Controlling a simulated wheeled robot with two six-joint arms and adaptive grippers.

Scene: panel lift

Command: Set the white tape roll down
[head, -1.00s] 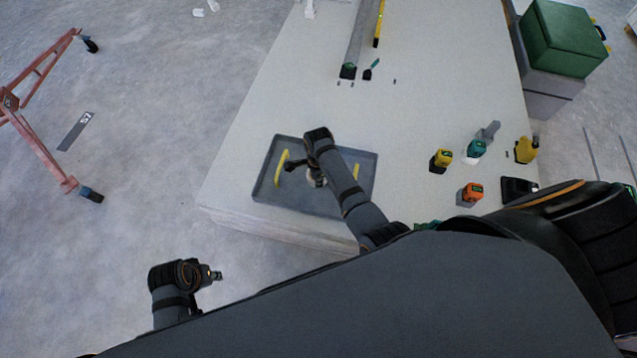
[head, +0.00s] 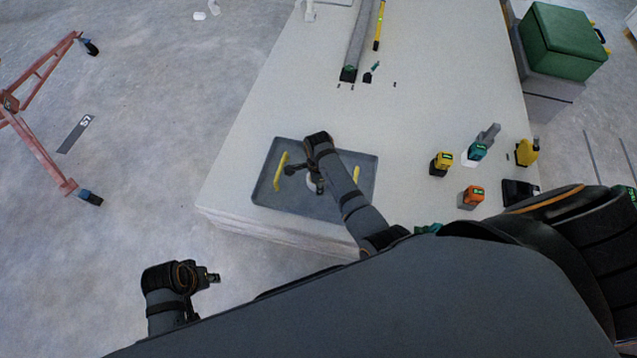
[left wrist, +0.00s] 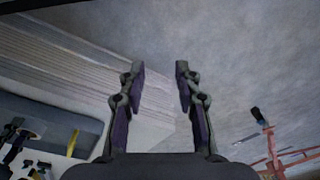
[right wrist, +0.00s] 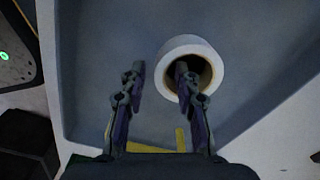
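The white tape roll (right wrist: 215,72) is inside the grey tray (right wrist: 110,25) in the right wrist view, its round hole facing the camera. It is also partly visible under my right arm in the head view (head: 311,184). My right gripper (right wrist: 160,72) is open across the roll's near-left wall: one fingertip overlaps the hole and the other is outside, with a gap showing on the outer side. Whether the inner finger touches the roll is unclear. My left gripper (left wrist: 158,75) is open and empty, away from the table's front-left side.
Several tools, including an orange one (head: 472,196), stand to the right. A long grey bar (head: 359,42) lies at the back. A red frame (head: 38,150) stands on the floor left.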

